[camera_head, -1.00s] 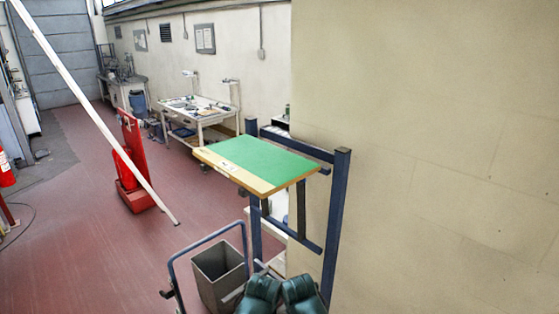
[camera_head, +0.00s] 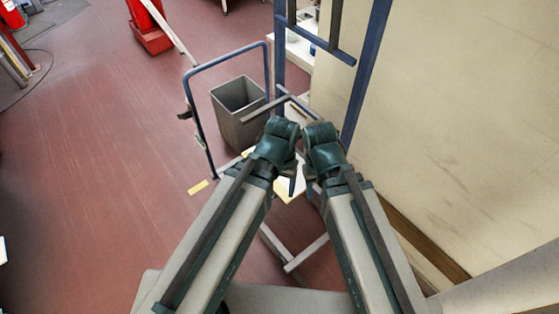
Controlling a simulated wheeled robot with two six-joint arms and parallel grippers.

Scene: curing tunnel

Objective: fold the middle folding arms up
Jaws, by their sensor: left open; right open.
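The blue rack frame (camera_head: 364,75) stands against the wall at the upper right. A pair of grey bars, apparently its middle folding arms, sticks out at mid height: the left bar (camera_head: 263,109) reaches out towards the bin, and the right bar (camera_head: 300,104) runs partly behind my wrists. Both look folded out, roughly level. My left gripper (camera_head: 292,185) and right gripper (camera_head: 311,186) are close together below my wrists, just nearer to me than these bars. Their fingers are small and partly hidden by my wrists. Both are open, and I see nothing held.
A grey bin (camera_head: 236,125) stands within a blue trolley handle (camera_head: 192,110) left of the rack. Lower grey bars (camera_head: 306,253) lie beneath my arms. The wall (camera_head: 460,130) closes off the right. Red floor (camera_head: 90,170) is clear on the left.

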